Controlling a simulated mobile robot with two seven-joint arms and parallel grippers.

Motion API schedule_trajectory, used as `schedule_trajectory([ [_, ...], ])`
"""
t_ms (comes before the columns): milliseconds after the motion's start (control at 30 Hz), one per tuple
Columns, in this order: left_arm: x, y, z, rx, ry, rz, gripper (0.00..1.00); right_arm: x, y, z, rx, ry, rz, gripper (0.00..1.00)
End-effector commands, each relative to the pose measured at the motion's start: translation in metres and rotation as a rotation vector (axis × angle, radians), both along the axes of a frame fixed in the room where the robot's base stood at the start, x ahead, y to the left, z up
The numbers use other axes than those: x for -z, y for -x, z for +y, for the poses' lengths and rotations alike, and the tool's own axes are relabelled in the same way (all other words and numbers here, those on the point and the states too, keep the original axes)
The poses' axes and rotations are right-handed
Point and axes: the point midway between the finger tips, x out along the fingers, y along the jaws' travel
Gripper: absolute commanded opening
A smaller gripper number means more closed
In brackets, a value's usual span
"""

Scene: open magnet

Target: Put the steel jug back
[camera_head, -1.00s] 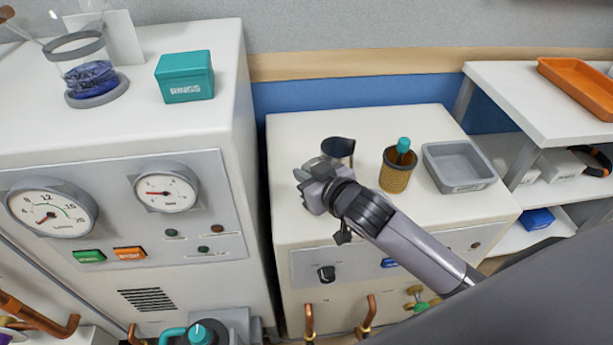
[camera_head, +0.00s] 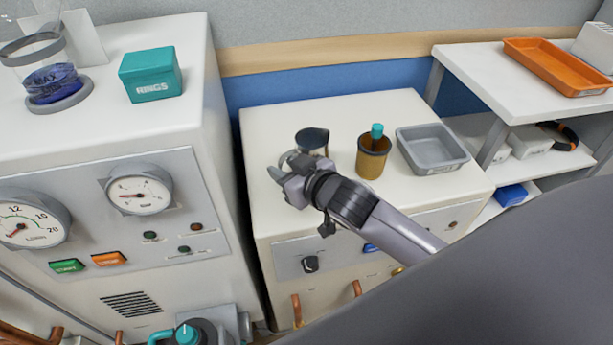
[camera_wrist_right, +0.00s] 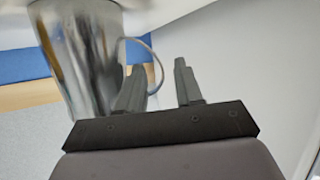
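The steel jug (camera_head: 311,140) is on the top of the low white cabinet (camera_head: 262,135), near its left side, partly hidden by my gripper. It looks upright; I cannot tell whether its base touches the top. My right gripper (camera_head: 284,172) is at the jug's near left side. In the right wrist view, the shiny jug (camera_wrist_right: 85,60) fills the left part, with its thin curved handle pointing right. My right gripper (camera_wrist_right: 158,85) is open there, one finger on each side of the handle, with a gap between the fingers. My left gripper is not in view.
Right of the jug stand a brown-gold cup (camera_head: 372,160) with a teal-topped item and a grey tray (camera_head: 434,168). A taller white machine (camera_head: 190,130) with gauges and a teal box (camera_head: 150,75) is at left. A shelf (camera_head: 480,75) with an orange tray (camera_head: 560,70) is at right.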

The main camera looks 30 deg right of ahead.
Motion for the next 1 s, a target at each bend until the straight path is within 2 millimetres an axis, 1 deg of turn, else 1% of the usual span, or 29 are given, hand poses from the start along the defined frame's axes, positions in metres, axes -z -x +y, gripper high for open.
schedule_trajectory([
  [300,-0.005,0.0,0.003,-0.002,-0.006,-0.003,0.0,-0.02,0.052,-0.009,-0.001,0.001,0.004,0.35],
  [500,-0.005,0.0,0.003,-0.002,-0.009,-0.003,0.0,-0.032,0.079,-0.014,0.0,0.002,0.004,0.35],
  [700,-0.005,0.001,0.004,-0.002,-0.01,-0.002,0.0,-0.038,0.094,-0.017,0.0,0.003,0.001,0.35],
  [1000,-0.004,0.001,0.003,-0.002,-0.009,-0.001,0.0,-0.04,0.097,-0.017,0.001,0.001,0.001,0.35],
])
